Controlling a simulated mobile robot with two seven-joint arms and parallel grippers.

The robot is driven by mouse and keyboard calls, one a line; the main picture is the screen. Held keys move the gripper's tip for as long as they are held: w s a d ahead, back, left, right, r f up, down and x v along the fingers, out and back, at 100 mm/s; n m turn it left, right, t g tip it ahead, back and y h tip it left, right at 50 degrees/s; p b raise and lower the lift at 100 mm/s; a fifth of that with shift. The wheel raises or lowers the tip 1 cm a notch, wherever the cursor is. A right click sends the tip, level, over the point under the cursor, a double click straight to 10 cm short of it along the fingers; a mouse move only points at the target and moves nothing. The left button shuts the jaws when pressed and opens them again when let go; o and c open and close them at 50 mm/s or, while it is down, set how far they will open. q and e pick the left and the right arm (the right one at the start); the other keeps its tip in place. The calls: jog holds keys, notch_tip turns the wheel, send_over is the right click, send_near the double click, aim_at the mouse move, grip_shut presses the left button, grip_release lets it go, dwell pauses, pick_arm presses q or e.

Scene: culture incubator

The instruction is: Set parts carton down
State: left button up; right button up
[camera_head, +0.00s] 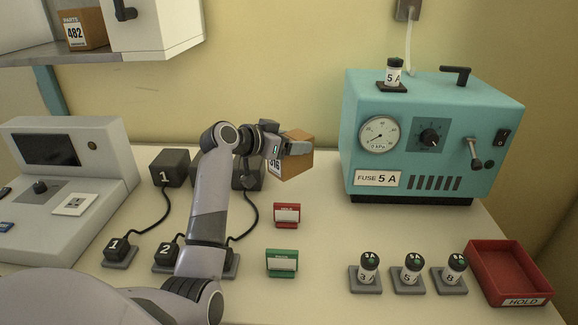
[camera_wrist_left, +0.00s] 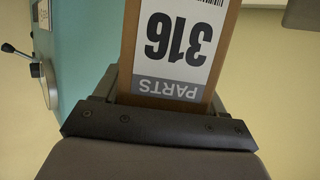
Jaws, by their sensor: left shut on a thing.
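The parts carton (camera_head: 294,160) is a brown box with a white label. In the left wrist view the carton (camera_wrist_left: 181,45) shows the label "PARTS 316", upside down. My left gripper (camera_head: 296,146) is shut on the carton, which looks tilted in the head view. The carton is near the middle of the bench at the back, left of the teal machine; whether it touches the bench top is hard to tell. Part of it is hidden by the gripper. My right gripper is not in view.
A teal machine (camera_head: 430,130) stands at the right. A red sign (camera_head: 287,215) and a green sign (camera_head: 282,263) stand in front of the carton. Several fuses on stands and a red HOLD tray (camera_head: 505,270) are at front right. Another carton (camera_head: 84,30) sits on the upper-left shelf.

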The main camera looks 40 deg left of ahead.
aim_at(291, 165)
pick_arm(q)
notch_tip(291, 165, down, 6)
jog(key=shift+f, duration=0.25)
jog(key=shift+f, duration=0.1)
jog(key=o, duration=1.2)
jog(key=shift+f, duration=0.1)
jog(key=shift+o, duration=0.2)
jog(key=v, duration=1.2)
jog(key=shift+b, duration=0.3)
jog(key=shift+s, duration=0.1)
